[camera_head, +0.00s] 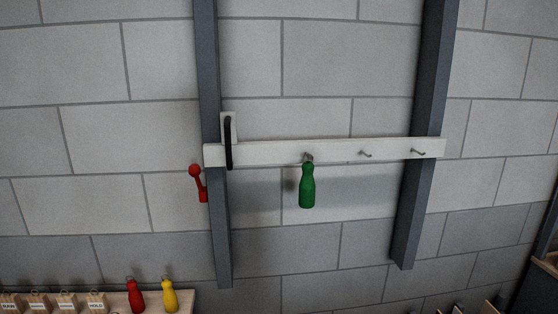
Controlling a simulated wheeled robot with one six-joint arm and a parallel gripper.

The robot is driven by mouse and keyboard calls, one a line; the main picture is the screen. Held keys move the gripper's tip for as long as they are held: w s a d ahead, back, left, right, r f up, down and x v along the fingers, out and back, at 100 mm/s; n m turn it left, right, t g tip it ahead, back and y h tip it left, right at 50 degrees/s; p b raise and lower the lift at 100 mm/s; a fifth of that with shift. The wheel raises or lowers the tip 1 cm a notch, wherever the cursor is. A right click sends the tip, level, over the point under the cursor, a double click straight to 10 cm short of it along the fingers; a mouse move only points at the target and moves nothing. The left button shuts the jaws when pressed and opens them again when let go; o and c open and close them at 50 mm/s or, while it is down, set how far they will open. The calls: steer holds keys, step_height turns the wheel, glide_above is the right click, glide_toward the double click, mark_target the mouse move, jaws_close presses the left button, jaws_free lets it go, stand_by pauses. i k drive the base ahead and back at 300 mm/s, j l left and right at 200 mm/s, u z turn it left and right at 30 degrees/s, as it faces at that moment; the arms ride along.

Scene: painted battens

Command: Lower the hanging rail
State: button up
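The hanging rail (335,151) is a white batten lying across two dark upright posts, the left post (211,80) and the right post (432,70). A black handle (229,143) on a white plate stands upright at the rail's left end. A red lever (197,182) with a round knob sits beside the left post, just below the rail. A green bottle-shaped item (307,187) hangs from a hook on the rail. Two more hooks, a middle one (365,154) and a right one (418,152), are empty. My gripper is not in view.
At the bottom left, a wooden shelf (190,297) holds a red bottle-shaped item (135,295), a yellow one (170,296) and several small labelled tags. Other items show at the bottom right edge. The grey block wall around the rail is clear.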

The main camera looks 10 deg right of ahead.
mark_target(229, 152)
steer(key=i+j, duration=0.15)
steer(key=j, duration=0.2)
steer(key=i+j+z, duration=0.1)
steer(key=j, duration=0.3)
steer(key=i+j, duration=0.2)
steer(key=j, duration=0.2)
